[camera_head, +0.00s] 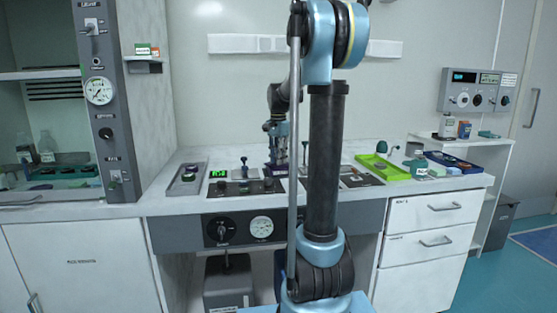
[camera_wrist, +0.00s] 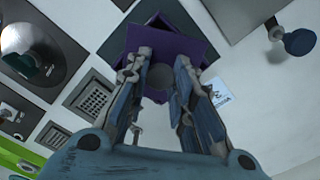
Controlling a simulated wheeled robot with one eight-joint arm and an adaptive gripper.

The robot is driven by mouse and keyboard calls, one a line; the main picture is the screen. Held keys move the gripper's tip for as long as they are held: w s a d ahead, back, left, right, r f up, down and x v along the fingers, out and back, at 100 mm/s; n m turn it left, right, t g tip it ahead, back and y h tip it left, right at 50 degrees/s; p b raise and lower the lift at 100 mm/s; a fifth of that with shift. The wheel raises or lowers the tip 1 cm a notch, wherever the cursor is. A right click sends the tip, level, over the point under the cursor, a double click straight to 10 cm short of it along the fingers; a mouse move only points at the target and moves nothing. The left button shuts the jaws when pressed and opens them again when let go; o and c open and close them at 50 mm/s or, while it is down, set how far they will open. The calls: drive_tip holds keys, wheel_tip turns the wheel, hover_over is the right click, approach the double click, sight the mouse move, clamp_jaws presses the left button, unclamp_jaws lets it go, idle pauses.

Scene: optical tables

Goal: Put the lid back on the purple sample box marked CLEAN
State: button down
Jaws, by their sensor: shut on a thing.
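My gripper (camera_head: 279,148) is over the worktop at the back of the bench. In the wrist view its two fingers (camera_wrist: 160,82) are shut on the grey knob (camera_wrist: 157,74) of a purple lid (camera_wrist: 163,46). The lid is over a purple sample box (camera_head: 278,168), with edges turned slightly against each other. I cannot tell whether the lid touches the box. A white label (camera_wrist: 218,93) shows beside the right finger; its print is too small to read. The fingers hide part of the lid and box.
A grey tray (camera_head: 186,179) and a panel with a green display (camera_head: 218,174) lie left of the box. A green tray (camera_head: 389,170) and a dark blue tray (camera_head: 455,163) lie right. In the wrist view a knobbed post (camera_wrist: 299,41) stands nearby.

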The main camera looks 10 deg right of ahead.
idle(0.3)
drive_tip(key=c, duration=0.8)
unclamp_jaws()
drive_tip(key=shift+r, duration=0.1)
drive_tip(key=shift+r, duration=3.35)
clamp_jaws()
